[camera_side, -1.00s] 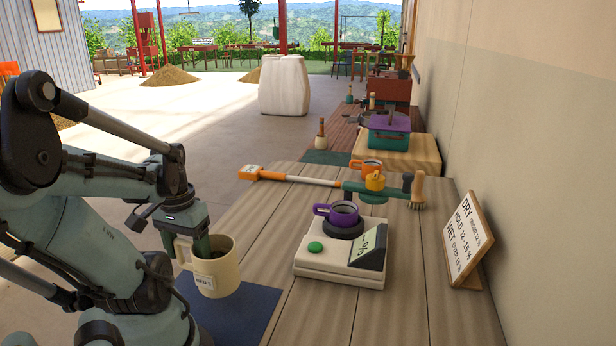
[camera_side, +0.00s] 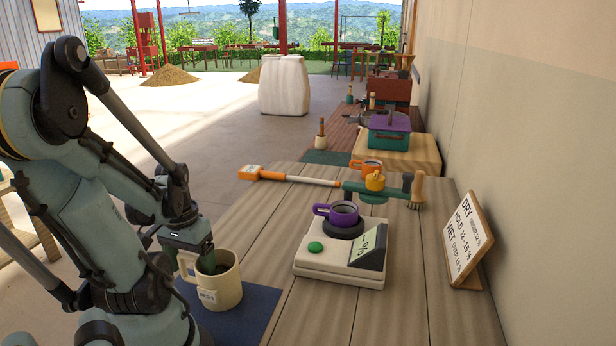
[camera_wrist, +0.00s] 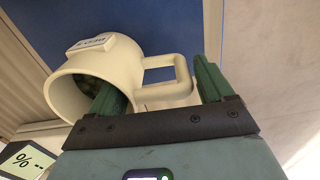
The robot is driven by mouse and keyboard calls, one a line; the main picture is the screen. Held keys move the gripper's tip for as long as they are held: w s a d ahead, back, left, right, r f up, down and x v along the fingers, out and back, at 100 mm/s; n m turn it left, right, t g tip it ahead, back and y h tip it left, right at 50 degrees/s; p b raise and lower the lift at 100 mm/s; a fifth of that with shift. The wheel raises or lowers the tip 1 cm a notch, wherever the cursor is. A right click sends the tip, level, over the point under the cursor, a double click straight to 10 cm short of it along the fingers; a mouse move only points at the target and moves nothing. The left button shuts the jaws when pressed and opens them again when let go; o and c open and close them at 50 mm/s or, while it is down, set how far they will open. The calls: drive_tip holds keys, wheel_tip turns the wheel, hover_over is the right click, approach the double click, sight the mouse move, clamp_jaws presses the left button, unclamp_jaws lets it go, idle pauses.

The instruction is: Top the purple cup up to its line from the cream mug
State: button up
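The cream mug (camera_side: 228,288) stands upright at the blue mat, with a white label on its side and dark contents inside. It also shows in the wrist view (camera_wrist: 130,65), handle toward the right. My gripper (camera_side: 194,262) is at the mug's handle side with its green fingers spread. In the wrist view (camera_wrist: 158,92) one finger overlaps the mug's mouth and the other is beyond the handle, with a gap visible beside it. The purple cup (camera_side: 344,214) sits upright on the meter's round dark top. Its fill level and line cannot be made out.
The white meter (camera_side: 335,270) has a green button and a tilted display. A sign board (camera_side: 466,240) stands at right. The blue mat (camera_side: 262,297) lies at the front left.

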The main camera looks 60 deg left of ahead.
drive_tip(key=shift+o, duration=0.8)
drive_tip(key=shift+r, duration=5.9)
drive_tip(key=shift+w+r, duration=0.1)
drive_tip(key=shift+w, duration=0.1)
drive_tip(key=w+d+f+m+t+y, duration=0.2)
drive_tip(key=w+d+m+t, duration=0.3)
drive_tip(key=w, duration=0.9)
drive_tip(key=w+d+m+t+h, duration=0.2)
drive_tip(key=w+d, duration=0.4)
drive_tip(key=d, duration=0.6)
drive_tip(key=shift+d+m, duration=0.35)
drive_tip(key=shift+m, duration=0.45)
